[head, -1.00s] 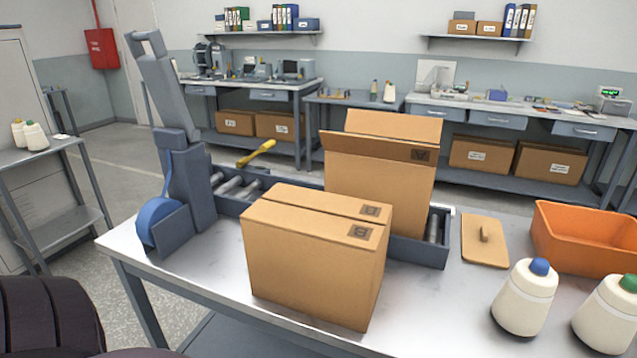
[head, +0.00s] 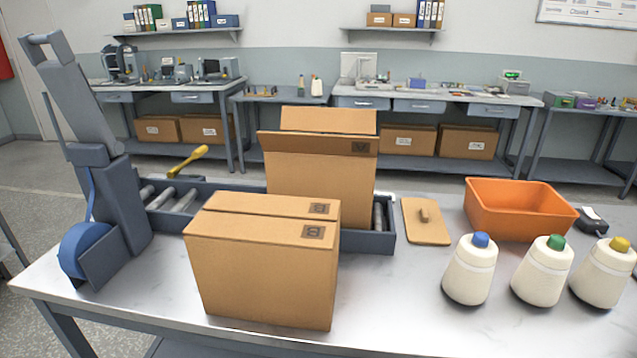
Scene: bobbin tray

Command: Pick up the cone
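Three white yarn cones stand upright on the table at the right in the head view. One cone has a blue tip (head: 470,272), the middle one has a green tip (head: 542,273), and the rightmost has a yellow tip (head: 605,275). The table (head: 400,310) has a pale metal top. Neither of my grippers shows in the view, so I cannot see where they are relative to the cones.
A closed cardboard box (head: 262,268) stands at the front, left of the cones. An open box (head: 318,182) sits in the roller conveyor (head: 380,241) behind it. An orange bin (head: 515,210) and a flat tan lid (head: 425,222) lie behind the cones. A tape machine (head: 105,190) stands at left.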

